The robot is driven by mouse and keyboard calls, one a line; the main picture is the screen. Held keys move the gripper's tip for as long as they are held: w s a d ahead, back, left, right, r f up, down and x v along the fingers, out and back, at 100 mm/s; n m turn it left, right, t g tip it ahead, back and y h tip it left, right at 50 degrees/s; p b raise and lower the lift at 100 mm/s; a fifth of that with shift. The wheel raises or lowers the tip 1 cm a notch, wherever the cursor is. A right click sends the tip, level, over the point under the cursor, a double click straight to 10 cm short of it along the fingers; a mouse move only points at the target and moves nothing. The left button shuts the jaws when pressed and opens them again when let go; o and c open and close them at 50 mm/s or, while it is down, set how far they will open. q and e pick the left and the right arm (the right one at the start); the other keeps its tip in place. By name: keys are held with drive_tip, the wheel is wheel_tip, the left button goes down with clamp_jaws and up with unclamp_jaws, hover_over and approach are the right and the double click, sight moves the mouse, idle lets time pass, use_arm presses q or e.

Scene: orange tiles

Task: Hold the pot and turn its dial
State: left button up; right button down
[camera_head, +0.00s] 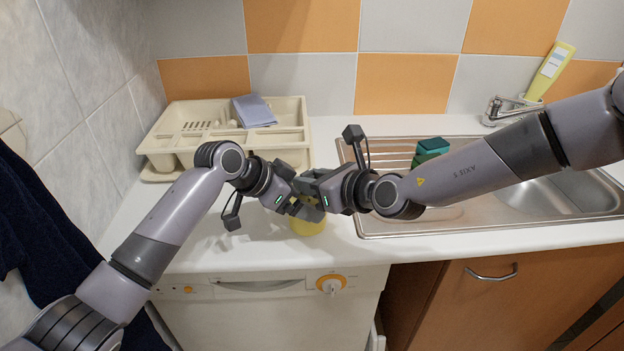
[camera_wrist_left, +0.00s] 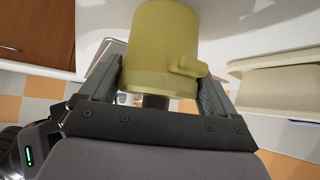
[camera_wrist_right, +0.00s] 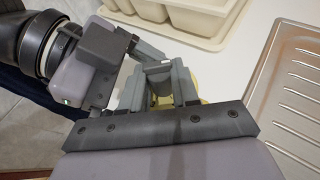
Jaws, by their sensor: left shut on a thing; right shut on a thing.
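The yellow pot (camera_head: 307,227) stands on the white counter, mostly hidden beneath my two grippers in the head view. In the left wrist view the pot (camera_wrist_left: 160,40) is a plain cylinder with a small lug on its side. My left gripper (camera_head: 306,208) is shut on the pot, with one finger on each side of it. My right gripper (camera_head: 312,188) comes in from the right and is shut at the top of the pot, on its dial. The dial itself is hidden by the fingers. In the right wrist view a little yellow shows between and behind the fingers of my right gripper (camera_wrist_right: 162,82).
A cream dish rack (camera_head: 160,150) with a grey-blue cloth (camera_head: 254,111) stands behind on the left. A steel sink (camera_head: 400,226) lies to the right, with a green sponge (camera_head: 430,148) and a yellow bottle (camera_head: 550,72). The counter's front edge is close to the pot.

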drive_tip(key=shift+s+a+r+m+t+h, duration=0.1)
drive_tip(key=shift+a+m+t+h, duration=0.1)
drive_tip(key=shift+m+t+h, duration=0.25)
drive_tip(key=shift+s+a+m+t+h, duration=0.1)
drive_tip(key=shift+a+m+t+h, duration=0.15)
drive_tip(key=shift+m+h, duration=0.3)
drive_tip(key=shift+d+m+t+h, duration=0.1)
drive_tip(key=shift+m+t+h, duration=0.3)
drive_tip(key=shift+m+h, duration=0.25)
drive_tip(key=c, duration=0.8)
unclamp_jaws()
drive_tip(key=shift+s, duration=0.15)
